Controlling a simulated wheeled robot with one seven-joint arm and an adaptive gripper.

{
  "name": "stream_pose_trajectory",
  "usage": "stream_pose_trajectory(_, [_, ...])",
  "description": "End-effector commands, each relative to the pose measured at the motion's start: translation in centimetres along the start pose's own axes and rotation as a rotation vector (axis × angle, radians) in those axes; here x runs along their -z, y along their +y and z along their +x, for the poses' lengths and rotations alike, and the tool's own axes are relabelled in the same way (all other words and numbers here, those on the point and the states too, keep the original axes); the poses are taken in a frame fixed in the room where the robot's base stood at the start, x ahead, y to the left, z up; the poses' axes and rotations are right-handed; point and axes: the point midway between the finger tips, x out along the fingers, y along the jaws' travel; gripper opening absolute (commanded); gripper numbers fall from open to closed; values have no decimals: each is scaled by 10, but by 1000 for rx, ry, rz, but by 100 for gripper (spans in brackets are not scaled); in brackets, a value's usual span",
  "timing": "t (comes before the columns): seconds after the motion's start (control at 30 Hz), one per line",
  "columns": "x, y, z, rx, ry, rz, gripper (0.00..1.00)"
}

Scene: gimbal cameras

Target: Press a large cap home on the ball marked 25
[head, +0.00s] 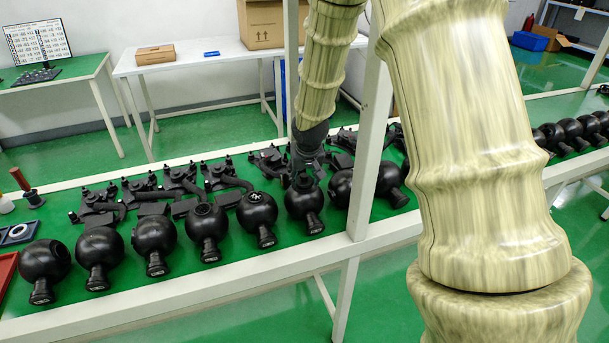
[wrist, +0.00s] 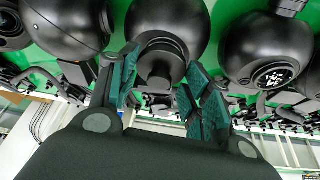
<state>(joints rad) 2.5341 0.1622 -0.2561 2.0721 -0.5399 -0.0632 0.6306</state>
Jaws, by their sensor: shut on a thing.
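A black ball (head: 304,203) stands in the row on the green bench, its neck toward the front edge. My gripper (head: 303,172) reaches down to the ball's upper side. In the wrist view the teal-padded fingers of my gripper (wrist: 163,82) are on either side of a black round stepped part, which looks like the large cap (wrist: 157,66). They are shut on it. The cap is at the face of the black ball (wrist: 180,14); I cannot tell whether it is seated or just in front. No number 25 can be read on any ball.
A neighbouring ball with a white-marked face (head: 257,211) stands close on the left, and another ball (head: 340,187) on the right. Black brackets (head: 180,178) lie behind the row. A white upright post (head: 369,150) stands just right of my gripper.

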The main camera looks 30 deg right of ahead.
Motion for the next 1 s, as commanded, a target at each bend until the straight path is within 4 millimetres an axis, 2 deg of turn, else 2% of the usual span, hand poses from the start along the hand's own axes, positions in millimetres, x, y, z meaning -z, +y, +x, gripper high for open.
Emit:
stream_pose_trajectory(0.7, [-5, 0, 13, 0, 0, 0, 37])
stream_pose_trajectory(0.73, [-5, 0, 12, 0, 0, 0, 52])
stream_pose_trajectory(0.83, [-5, 0, 12, 0, 0, 0, 71])
stream_pose_trajectory(0.87, [-5, 0, 12, 0, 0, 0, 74])
stream_pose_trajectory(1.0, [-5, 0, 12, 0, 0, 0, 74])
